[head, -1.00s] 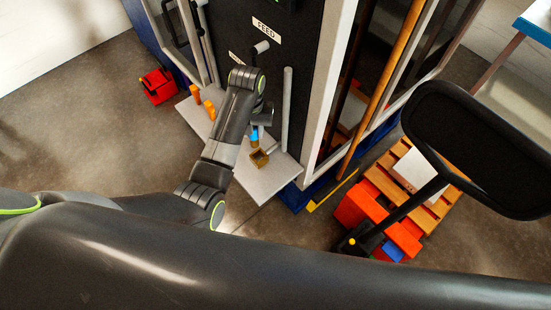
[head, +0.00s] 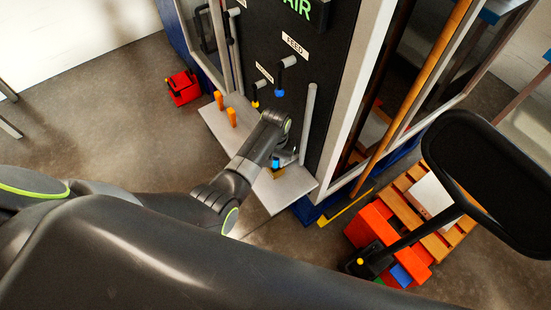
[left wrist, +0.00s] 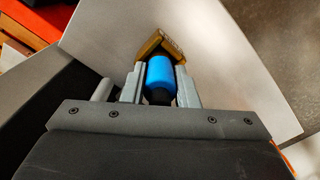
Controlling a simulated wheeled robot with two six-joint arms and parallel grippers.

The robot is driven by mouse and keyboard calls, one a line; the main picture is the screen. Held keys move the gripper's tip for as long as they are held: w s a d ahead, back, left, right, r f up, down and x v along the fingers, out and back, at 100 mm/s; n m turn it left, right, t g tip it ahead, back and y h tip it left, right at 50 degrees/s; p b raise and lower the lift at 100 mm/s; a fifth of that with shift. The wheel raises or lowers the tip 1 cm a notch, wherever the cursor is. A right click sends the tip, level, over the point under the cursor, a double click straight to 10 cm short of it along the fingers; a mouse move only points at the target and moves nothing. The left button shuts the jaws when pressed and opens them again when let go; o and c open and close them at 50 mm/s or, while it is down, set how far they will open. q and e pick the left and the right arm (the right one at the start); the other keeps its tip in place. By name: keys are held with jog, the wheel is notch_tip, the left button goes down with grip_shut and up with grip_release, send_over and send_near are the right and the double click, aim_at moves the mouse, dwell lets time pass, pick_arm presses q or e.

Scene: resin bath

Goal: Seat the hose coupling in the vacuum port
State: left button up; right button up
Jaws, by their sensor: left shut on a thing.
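My left gripper (head: 284,158) is shut on the blue hose coupling (left wrist: 160,75), which sits between the two fingers in the left wrist view. The coupling also shows as a small blue patch (head: 276,162) in the head view. A brass-coloured angled holder (head: 279,174) is right by the coupling, on the pale shelf; whether they touch I cannot tell. The dark panel (head: 305,65) above carries one port with a blue end (head: 280,93) below the FEED label, and one with a yellow end (head: 255,104) below a label too small to read. My right gripper is not in view.
The pale shelf (head: 285,197) juts out below the panel, with two orange pegs (head: 231,117) on its left. A grey upright tube (head: 307,120) stands right of the ports. A red box (head: 183,88) is at left; a wooden pallet (head: 412,190) and black panel (head: 490,180) are right.

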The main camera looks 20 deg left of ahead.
pick_arm(q)
jog(key=shift+f, duration=0.15)
jog(key=shift+f, duration=0.15)
jog(key=o, duration=1.1)
jog(key=shift+c, duration=0.2)
jog(key=shift+r, duration=0.5)
notch_tip(320, 180, up, 12)
jog(key=shift+f, duration=0.25)
